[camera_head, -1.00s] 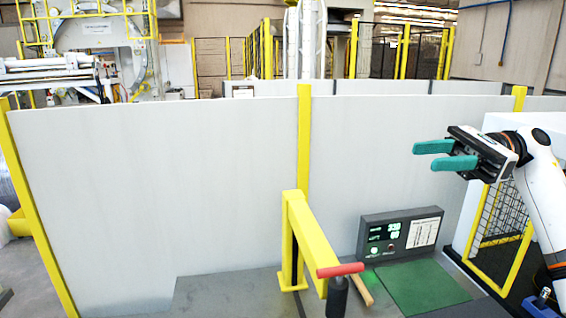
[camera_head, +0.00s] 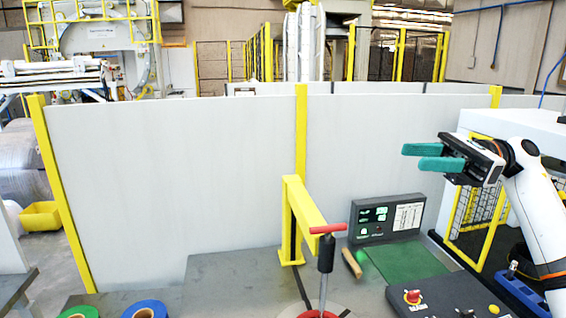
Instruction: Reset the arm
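My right gripper (camera_head: 424,157) has two teal fingers that stand apart with nothing between them. It is raised at the right, above the display box and in front of the white panel wall, pointing left. My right arm comes in from the right edge. My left gripper is not in view.
A yellow post (camera_head: 291,222) with an arm stands mid-table beside a red-handled tool (camera_head: 327,240). Behind is a white panel wall (camera_head: 170,180). A display box (camera_head: 388,218), green mat (camera_head: 392,262) and control panel (camera_head: 450,297) are right. Green (camera_head: 78,312) and blue (camera_head: 150,309) rolls lie front left.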

